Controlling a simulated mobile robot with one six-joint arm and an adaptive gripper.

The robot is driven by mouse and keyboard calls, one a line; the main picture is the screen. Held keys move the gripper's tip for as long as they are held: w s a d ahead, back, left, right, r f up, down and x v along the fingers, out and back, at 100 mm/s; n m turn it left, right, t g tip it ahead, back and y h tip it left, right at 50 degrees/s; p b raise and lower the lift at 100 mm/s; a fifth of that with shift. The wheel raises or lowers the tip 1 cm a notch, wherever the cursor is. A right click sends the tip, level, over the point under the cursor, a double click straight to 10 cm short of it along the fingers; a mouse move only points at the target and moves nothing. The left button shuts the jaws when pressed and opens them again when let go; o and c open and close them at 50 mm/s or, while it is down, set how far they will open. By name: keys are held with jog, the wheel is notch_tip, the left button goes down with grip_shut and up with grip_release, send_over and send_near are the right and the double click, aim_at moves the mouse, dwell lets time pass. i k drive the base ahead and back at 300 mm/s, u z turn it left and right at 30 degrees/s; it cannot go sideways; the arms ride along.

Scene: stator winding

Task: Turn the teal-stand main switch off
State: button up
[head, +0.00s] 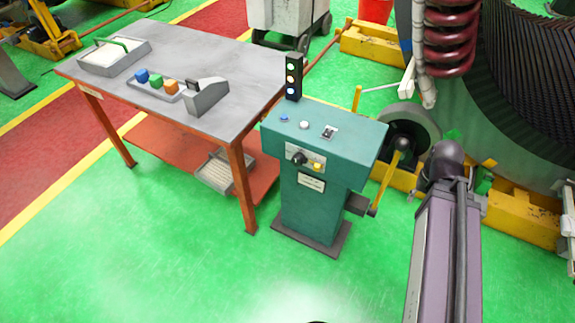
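A teal stand (343,167) stands on a dark base plate in the middle of the head view. On its sloped front is a pale plate with a black rotary knob (298,158) and a yellow part (317,166) beside it. Its top carries a blue button (284,118), a white button (304,125) and a small black switch (329,132) on a light plate. Which control is the main switch, and its setting, I cannot tell. My arm rises at the lower right, apart from the stand; my gripper is not in view.
A grey-topped table (225,62) with orange legs stands left of the stand, holding a tray, coloured blocks and a grey box. A dark light column (293,78) is behind the stand. The large stator (525,70) fills the right. Green floor in front is clear.

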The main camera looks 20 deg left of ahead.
aim_at(298, 159)
jog(key=u, duration=0.6)
jog(key=k, duration=0.65)
jog(key=u, duration=0.35)
jog(key=i, duration=0.45)
jog(key=z, duration=0.05)
